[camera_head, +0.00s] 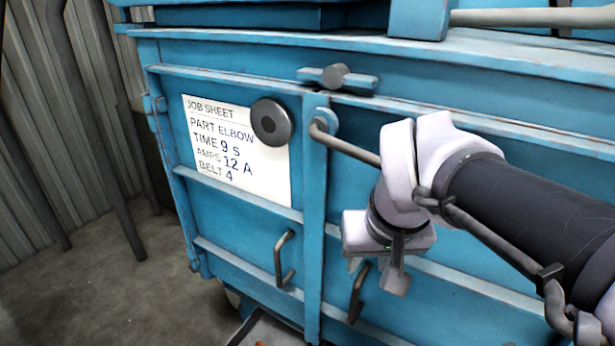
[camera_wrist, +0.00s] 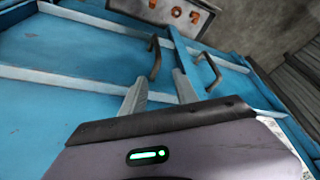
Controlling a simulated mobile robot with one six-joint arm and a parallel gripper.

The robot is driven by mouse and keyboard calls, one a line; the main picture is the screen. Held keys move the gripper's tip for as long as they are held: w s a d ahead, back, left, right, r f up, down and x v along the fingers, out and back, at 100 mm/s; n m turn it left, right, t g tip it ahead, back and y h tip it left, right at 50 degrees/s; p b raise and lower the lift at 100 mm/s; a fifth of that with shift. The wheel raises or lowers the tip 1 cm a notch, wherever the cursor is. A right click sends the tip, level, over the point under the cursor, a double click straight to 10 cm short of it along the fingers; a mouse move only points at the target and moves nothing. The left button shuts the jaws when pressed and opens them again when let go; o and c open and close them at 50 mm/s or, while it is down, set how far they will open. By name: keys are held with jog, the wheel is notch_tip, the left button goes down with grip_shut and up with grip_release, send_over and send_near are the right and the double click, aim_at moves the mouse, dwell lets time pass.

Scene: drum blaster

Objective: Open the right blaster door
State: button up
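The right blaster door is the blue panel (camera_head: 350,215) right of the vertical centre strip in the head view. It looks shut, and my arm covers much of it. Its dark bar handle (camera_head: 357,293) is low near the strip and shows in the wrist view (camera_wrist: 155,58) ahead of my fingers. My gripper (camera_head: 378,277) is in front of this door, close to the handle. In the wrist view its two fingers (camera_wrist: 160,82) are apart with nothing between them. The handle lies beyond the fingertips, roughly in line with the gap; I cannot tell the exact distance.
The left door has a similar handle (camera_head: 285,260), a job sheet (camera_head: 240,165) and a round black disc (camera_head: 270,121). A winged latch (camera_head: 338,77) sits above the centre strip. A grey rod (camera_head: 350,149) crosses the right door's top. A tray (camera_wrist: 200,22) with orange pieces lies below.

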aim_at(357, 293)
jog(key=b+x, duration=0.1)
jog(key=x, duration=0.4)
jog(key=s+b+x, duration=0.1)
jog(key=b+x, duration=0.1)
jog(key=x, duration=0.3)
jog(key=b+x, duration=0.2)
jog(key=x, duration=0.4)
jog(key=shift+s+d+f, duration=0.2)
jog(key=shift+f, duration=0.2)
grip_shut()
dwell(0.4)
